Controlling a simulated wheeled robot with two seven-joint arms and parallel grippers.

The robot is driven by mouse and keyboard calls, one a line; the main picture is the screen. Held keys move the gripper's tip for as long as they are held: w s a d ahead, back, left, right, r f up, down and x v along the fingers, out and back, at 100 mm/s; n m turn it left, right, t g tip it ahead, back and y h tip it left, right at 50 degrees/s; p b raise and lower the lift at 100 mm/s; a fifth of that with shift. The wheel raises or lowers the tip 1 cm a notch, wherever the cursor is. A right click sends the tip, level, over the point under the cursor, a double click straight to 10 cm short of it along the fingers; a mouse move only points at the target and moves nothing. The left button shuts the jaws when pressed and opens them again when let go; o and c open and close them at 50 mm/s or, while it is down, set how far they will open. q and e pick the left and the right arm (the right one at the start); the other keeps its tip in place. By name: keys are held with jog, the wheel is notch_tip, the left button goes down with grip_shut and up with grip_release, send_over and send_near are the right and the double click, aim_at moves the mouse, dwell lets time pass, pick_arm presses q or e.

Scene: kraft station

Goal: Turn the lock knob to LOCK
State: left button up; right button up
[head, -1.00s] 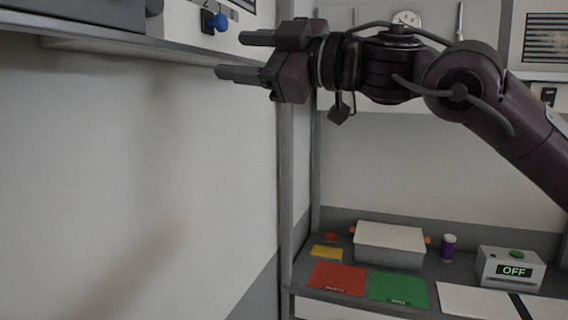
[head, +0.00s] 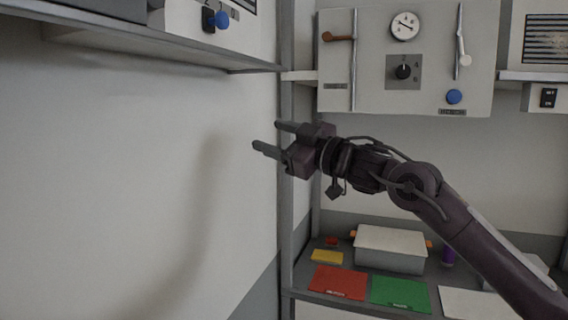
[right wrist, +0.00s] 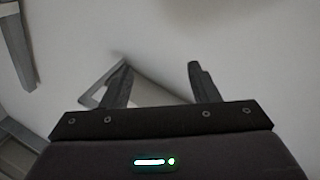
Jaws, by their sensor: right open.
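A wall panel (head: 340,75) at the upper right of the head view carries a black dial knob (head: 403,72) on a grey square plate. Its small marks are too fine to read. A blue round knob (head: 453,97) sits low on the same panel, above a dark label. Another blue knob (head: 221,19) is on a box on the upper left shelf. I cannot tell which of these is the lock knob. My right gripper (head: 266,135) is open and empty, below and left of the panel, pointing left. In the right wrist view the fingers (right wrist: 160,70) are apart with nothing between them. My left gripper is not in view.
A round gauge (head: 405,26) and handles on vertical rails share the panel. A grey post (head: 287,150) stands just behind my right gripper in the picture. The lower shelf holds a lidded box (head: 390,262), a red mat (head: 338,281) and a green mat (head: 400,292).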

jog(key=w+d+f+m+t+h, duration=0.1)
jog(key=w+f, duration=0.2)
jog(key=f, duration=0.2)
jog(key=shift+w+d+f+m, duration=0.2)
jog(key=shift+m, duration=0.1)
